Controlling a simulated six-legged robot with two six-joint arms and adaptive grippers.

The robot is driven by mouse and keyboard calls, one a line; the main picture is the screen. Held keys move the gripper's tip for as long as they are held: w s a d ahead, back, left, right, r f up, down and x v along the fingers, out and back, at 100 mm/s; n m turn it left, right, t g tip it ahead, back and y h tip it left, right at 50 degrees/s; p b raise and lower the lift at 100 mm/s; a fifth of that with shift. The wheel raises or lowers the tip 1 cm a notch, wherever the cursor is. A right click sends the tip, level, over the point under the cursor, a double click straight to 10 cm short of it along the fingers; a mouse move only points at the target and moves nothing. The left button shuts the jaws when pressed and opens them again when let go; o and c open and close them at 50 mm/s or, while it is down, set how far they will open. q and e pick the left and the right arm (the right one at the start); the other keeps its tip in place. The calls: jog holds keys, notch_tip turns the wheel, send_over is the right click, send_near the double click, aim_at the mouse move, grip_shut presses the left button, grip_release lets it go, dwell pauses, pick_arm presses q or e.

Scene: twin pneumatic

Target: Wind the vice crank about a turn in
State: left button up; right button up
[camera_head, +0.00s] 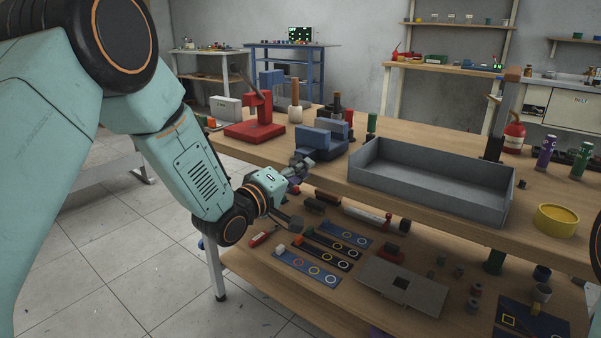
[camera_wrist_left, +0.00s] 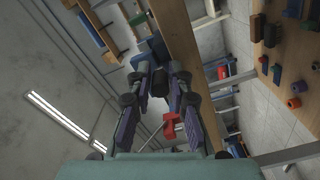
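The blue-grey vice (camera_head: 325,138) stands at the front edge of the workbench. My left gripper (camera_head: 301,168) is just in front of and below the vice, its fingers pointing toward it. In the left wrist view the two fingers of the left gripper (camera_wrist_left: 160,72) stand apart, with a dark block (camera_wrist_left: 159,84) between or just behind them. I cannot tell whether this is the crank's grip, and I see no clear contact. Part of the blue vice (camera_wrist_left: 144,54) shows beyond the fingers. The crank is not clearly visible in the head view. My right gripper is out of view.
A grey open tray (camera_head: 430,180) lies right of the vice on the workbench (camera_head: 525,213). A red press (camera_head: 257,120) stands to the left. A yellow round container (camera_head: 557,219) is at the right. The lower shelf (camera_head: 250,263) holds many small parts.

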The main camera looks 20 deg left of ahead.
aim_at(281, 164)
pick_arm(q)
grip_shut()
jog(key=shift+m, duration=0.3)
jog(key=m, duration=0.1)
jog(key=f+m+p, duration=0.1)
jog(key=m, duration=0.1)
jog(key=shift+w+a+f+m, duration=0.1)
jog(key=shift+a+f+m, duration=0.1)
jog(key=shift+m, duration=0.1)
jog(key=w+a+m+p, duration=0.1)
jog(key=a+m+p, duration=0.1)
jog(key=m, duration=0.6)
jog(key=a+m+p, duration=0.3)
jog(key=m+p, duration=0.1)
jog(key=m, duration=0.5)
jog(key=w+a+m+p, duration=0.1)
jog(key=m+p, duration=0.3)
jog(key=m, duration=0.5)
jog(key=shift+w+a+f, duration=0.15)
jog(key=shift+w+a, duration=0.05)
jog(key=shift+a, duration=0.25)
jog(key=shift+w+a+f, duration=0.1)
jog(key=shift+w+a, duration=0.05)
jog(key=shift+a, duration=0.25)
jog(key=shift+a+r+m+p, duration=0.1)
jog(key=shift+r+m+p, duration=0.15)
jog(key=shift+m+p, duration=0.5)
jog(key=shift+a+r+m+p, duration=0.1)
jog(key=shift+r+m+p, duration=0.15)
jog(key=shift+m, duration=0.9)
